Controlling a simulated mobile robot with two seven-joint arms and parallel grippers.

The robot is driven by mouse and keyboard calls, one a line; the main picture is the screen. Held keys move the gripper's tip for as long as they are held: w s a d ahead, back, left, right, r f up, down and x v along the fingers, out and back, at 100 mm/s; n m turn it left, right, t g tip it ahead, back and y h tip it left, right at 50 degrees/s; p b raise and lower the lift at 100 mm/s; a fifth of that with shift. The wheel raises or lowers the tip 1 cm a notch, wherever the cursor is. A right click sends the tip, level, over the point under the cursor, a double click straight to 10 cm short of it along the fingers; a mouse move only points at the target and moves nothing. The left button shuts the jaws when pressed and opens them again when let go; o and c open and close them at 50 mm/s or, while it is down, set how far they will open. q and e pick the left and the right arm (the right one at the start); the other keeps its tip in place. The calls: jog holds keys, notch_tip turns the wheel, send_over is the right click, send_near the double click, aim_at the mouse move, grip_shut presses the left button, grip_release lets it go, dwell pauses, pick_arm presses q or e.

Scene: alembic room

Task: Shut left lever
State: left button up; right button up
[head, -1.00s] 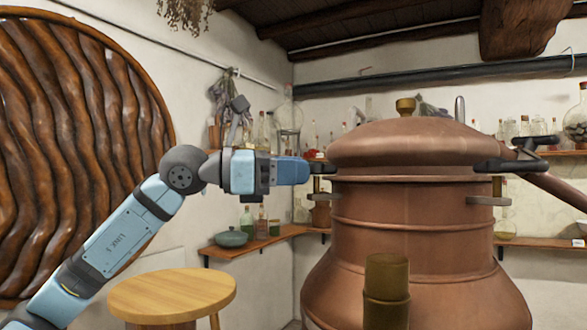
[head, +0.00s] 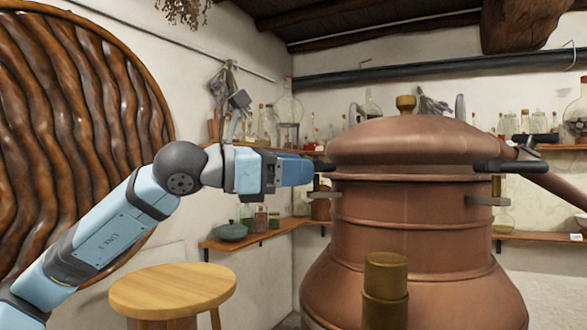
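The copper still (head: 412,230) stands right of centre with a domed lid (head: 415,145). A dark fitting (head: 324,167), likely part of the left lever, shows at the lid's left edge. Most of that lever is hidden or hard to make out behind my gripper. My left gripper (head: 303,171) reaches in from the left, level with the lid rim, its blue fingers pointing right at the fitting. It is seen side-on, so I cannot tell its opening or whether it touches the lever. The right lever (head: 505,165) is dark and sits at the lid's right edge. My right gripper is not in view.
A round wooden stool (head: 172,291) stands at lower left. A wall shelf (head: 262,238) with a green pot (head: 232,231) is behind my arm. A brass-coloured cylinder (head: 386,275) stands in front of the still. A copper pipe (head: 555,180) runs off right.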

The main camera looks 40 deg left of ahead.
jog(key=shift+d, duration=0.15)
pick_arm(q)
jog(key=shift+s+a+f+b, duration=0.2)
jog(key=shift+s+b, duration=0.05)
jog(key=shift+b, duration=0.3)
jog(key=b+v, duration=1.1)
jog(key=v, duration=0.2)
jog(key=shift+r, duration=0.2)
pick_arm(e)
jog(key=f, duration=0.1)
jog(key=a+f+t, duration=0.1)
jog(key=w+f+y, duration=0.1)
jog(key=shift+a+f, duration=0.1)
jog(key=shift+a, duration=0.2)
pick_arm(q)
jog(key=shift+s+a+r, duration=0.1)
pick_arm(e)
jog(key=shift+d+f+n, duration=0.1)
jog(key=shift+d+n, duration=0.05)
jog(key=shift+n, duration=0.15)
